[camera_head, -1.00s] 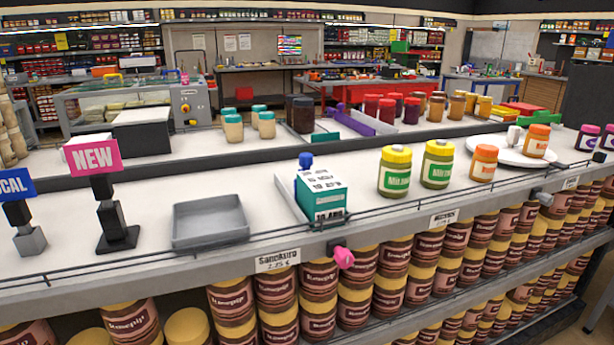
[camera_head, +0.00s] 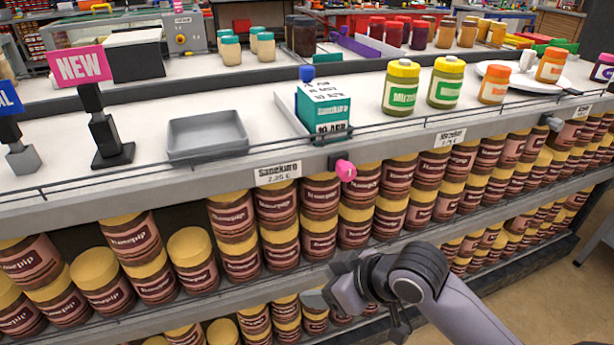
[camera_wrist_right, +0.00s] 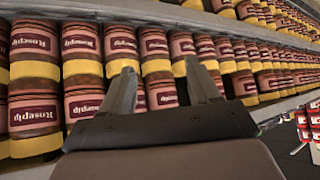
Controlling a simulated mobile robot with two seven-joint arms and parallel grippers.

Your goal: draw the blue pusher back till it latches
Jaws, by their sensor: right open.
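The blue pusher (camera_head: 307,74) is a small blue knob standing up at the back of a teal holder (camera_head: 323,112). White printed cards lie in the holder, which stands on the upper shelf. Only the knob's top shows; its lower part is hidden behind the cards. My right gripper (camera_head: 326,284) is open and empty, low in front of the jar shelves, well below the holder and apart from it. In the right wrist view its two fingers (camera_wrist_right: 162,85) are spread before the jars. The pusher does not show there. My left gripper is not in view.
A shelf rail (camera_head: 235,167) and a pink knob (camera_head: 345,170) lie along the front edge below the holder. A grey tray (camera_head: 207,136) is left of it, and yellow-lidded jars (camera_head: 401,88) are right. Jars (camera_head: 232,217) fill the lower shelves.

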